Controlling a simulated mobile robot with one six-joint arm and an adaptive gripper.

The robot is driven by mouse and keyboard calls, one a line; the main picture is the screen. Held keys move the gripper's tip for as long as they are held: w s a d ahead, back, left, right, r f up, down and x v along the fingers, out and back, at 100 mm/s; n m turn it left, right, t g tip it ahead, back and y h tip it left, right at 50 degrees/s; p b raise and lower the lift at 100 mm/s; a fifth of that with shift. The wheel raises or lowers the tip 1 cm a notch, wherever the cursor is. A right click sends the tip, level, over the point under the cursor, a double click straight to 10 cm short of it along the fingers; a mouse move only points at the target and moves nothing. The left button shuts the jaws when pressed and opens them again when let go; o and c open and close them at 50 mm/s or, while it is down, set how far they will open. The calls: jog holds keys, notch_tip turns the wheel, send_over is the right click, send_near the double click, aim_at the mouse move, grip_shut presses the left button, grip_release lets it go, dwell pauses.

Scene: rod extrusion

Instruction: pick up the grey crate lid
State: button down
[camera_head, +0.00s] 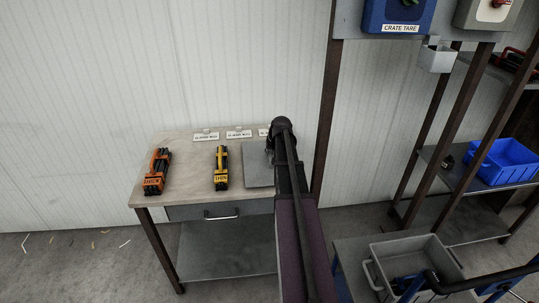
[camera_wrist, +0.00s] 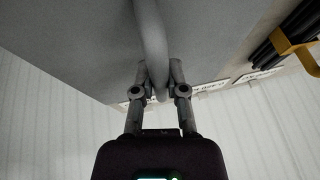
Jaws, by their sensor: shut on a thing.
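The grey crate lid (camera_head: 259,168) is a flat grey plate at the right end of the worktable; whether it rests on the top or hangs just above it I cannot tell. In the wrist view the lid (camera_wrist: 75,40) fills the upper part, with a round grey bar handle (camera_wrist: 152,40) across it. My gripper (camera_wrist: 160,75) is shut on this handle, one finger on each side. In the head view my arm covers the lid's right part and most of the gripper.
The worktable (camera_head: 185,140) also bears an orange-clamped rod bundle (camera_head: 157,171) and a yellow-clamped one (camera_head: 221,167), close left of the lid. Small labels (camera_head: 206,137) stand along its back edge. A grey crate (camera_head: 385,259) is at lower right; a blue bin (camera_head: 509,162) is on the right shelf.

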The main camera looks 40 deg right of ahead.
aim_at(270, 152)
jog(key=shift+r+p, duration=4.55)
jog(key=shift+r, duration=0.15)
notch_tip(270, 152, up, 2)
jog(key=shift+p, duration=1)
jog(key=shift+f, duration=0.15)
jog(key=shift+f+b, duration=0.9)
jog(key=shift+b, duration=0.15)
notch_tip(270, 152, down, 5)
jog(key=b, duration=0.5)
